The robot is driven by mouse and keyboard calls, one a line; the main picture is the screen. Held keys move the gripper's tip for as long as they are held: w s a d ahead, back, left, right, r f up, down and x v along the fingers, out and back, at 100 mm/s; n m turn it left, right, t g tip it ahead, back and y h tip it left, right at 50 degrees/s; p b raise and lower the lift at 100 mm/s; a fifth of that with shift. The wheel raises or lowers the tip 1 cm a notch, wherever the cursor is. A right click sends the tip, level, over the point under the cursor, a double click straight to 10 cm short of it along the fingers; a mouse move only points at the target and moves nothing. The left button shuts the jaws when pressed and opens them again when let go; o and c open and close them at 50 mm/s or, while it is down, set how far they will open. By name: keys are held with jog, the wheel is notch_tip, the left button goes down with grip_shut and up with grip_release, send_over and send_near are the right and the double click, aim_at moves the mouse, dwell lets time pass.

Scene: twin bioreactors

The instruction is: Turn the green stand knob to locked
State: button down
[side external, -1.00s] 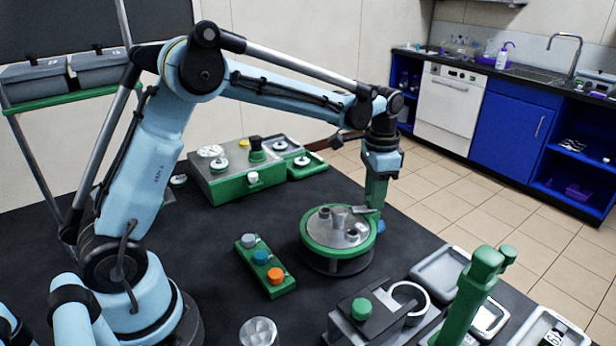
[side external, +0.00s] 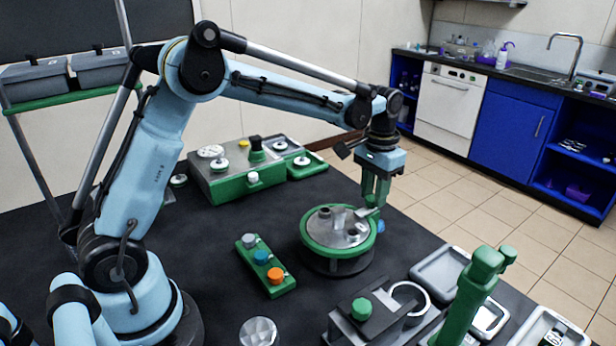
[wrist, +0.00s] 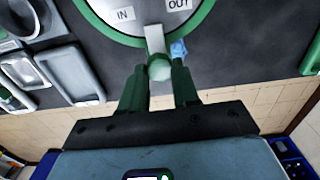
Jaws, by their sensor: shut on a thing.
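The round stand has a green rim (side external: 308,240) and a grey metal top, and stands on the dark table in the side external view. Its rim also shows in the wrist view (wrist: 92,22), with "IN" and "OUT" labels on the top. A small green knob (wrist: 159,68) sits at the stand's edge, with a pale grey bar (wrist: 154,38) running from it over the rim. My gripper (wrist: 160,78) points at the stand's edge, its two green fingers on either side of this knob. In the side external view my gripper (side external: 374,203) is at the stand's right edge, and the knob is hidden.
A small blue part (wrist: 178,48) is at the rim beside the knob. A green block with coloured knobs (side external: 265,265) lies left of the stand. A grey fixture with another green knob (side external: 361,308) and a tall green post (side external: 470,300) stand in front. Grey trays (side external: 440,268) lie right.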

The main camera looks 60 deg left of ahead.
aim_at(373, 198)
jog(key=c, duration=0.8)
grip_release()
notch_tip(373, 198, up, 12)
jog(key=shift+r, duration=0.1)
